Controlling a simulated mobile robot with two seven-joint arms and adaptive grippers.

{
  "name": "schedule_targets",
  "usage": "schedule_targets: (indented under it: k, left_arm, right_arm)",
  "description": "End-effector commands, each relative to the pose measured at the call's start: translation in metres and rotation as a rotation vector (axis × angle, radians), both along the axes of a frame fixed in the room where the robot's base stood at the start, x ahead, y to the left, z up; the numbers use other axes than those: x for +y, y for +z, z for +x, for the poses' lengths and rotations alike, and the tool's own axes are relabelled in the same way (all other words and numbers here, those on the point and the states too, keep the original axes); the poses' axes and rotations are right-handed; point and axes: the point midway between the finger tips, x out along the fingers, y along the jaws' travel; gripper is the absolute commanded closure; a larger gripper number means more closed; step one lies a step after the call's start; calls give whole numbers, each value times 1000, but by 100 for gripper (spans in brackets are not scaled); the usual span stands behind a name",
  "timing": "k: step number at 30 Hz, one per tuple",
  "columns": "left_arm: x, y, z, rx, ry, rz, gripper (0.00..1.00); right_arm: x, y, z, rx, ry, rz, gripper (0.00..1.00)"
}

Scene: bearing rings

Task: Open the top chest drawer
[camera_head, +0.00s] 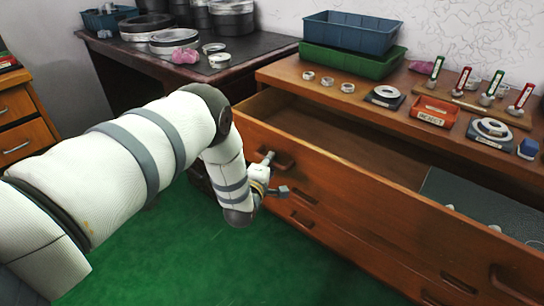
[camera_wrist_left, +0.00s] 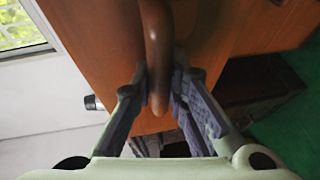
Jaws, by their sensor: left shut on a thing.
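The top chest drawer (camera_head: 350,195) is pulled out from the wooden chest, and its inside shows in the head view. Its left handle (camera_head: 284,160) is at my left gripper (camera_head: 268,172). In the left wrist view the brown handle (camera_wrist_left: 157,50) runs between the two fingers of my left gripper (camera_wrist_left: 158,88), which is shut on it. The drawer's right handle (camera_head: 512,288) is free. A grey perforated mat (camera_head: 460,195) lies in the right part of the drawer. My right gripper is not in view.
The chest top (camera_head: 290,72) holds blue (camera_head: 350,32) and green (camera_head: 350,62) bins, several rings, a red tray (camera_head: 433,110) and gauges. A dark-topped table (camera_head: 255,48) stands behind on the left. Green floor (camera_head: 210,265) is clear in front.

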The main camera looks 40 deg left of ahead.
Motion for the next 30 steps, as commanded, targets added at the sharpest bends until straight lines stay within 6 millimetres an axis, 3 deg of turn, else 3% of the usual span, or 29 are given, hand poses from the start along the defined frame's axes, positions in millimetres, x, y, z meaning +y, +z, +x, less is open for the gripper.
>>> schedule_targets:
  k: [18, 19, 21, 22, 30]
  left_arm:
    - [1, 1, -10, -4, -1, 3, 100]
    - [1, 1, -10, -4, -1, 3, 84]
    - [1, 1, -10, -4, -1, 2, 68]
    - [1, 1, -10, -4, -1, 2, 65]
    - [1, 1, -11, -3, 0, 2, 65]
  right_arm:
    - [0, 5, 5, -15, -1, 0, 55]
    - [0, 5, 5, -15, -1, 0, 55]
    - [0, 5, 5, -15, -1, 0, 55]
    - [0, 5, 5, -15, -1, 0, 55]
    - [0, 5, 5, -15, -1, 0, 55]
